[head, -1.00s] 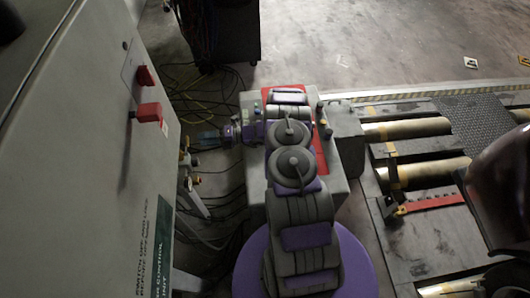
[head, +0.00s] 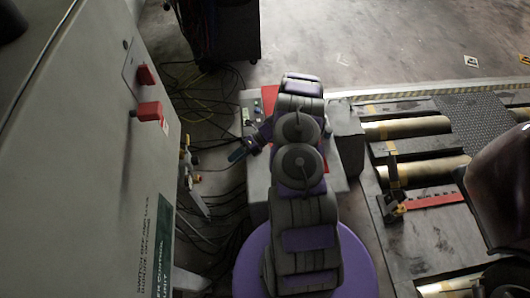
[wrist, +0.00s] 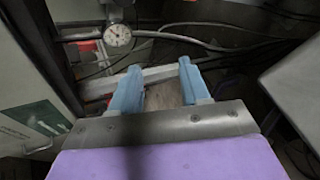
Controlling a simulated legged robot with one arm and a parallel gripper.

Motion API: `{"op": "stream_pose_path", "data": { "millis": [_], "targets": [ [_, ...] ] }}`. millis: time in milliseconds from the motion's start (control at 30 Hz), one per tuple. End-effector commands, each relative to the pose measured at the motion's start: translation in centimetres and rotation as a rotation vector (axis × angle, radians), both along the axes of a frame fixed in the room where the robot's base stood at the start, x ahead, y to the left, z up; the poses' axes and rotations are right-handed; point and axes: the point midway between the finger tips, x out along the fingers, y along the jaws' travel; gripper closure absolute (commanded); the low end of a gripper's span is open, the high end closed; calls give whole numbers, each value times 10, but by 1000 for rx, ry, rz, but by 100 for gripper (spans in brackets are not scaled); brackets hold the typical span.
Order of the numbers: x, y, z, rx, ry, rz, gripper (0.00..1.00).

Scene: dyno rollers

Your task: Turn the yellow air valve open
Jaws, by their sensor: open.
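Small yellow-brass fittings (head: 186,158) stand on a pipe stand beside the grey cabinet in the head view. They are too small to tell which is the yellow air valve or how its handle is turned. My gripper (head: 238,153) is to the right of these fittings, apart from them. In the wrist view, its two blue fingers (wrist: 160,78) are spread apart with nothing between them. A round white gauge (wrist: 117,35) on a pipe shows beyond the left finger. I cannot make out the valve handle in the wrist view.
The grey cabinet (head: 75,150) with red switches fills the left side. Loose black cables (head: 215,105) lie on the floor behind the fittings. Dyno rollers (head: 425,170) lie to the right.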

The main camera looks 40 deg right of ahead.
Motion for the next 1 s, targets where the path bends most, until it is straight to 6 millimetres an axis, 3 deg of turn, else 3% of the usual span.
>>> {"op": "stream_pose_path", "data": {
  "millis": [300, 600, 800, 1000],
  "targets": [
    [-28, -42, -24, -342, -62, 268, 54],
    [-33, -86, -29, -582, -141, 469, 54],
    [-31, -100, -28, -651, -168, 526, 54],
    [-31, -101, -28, -658, -172, 534, 54]
  ]
}}
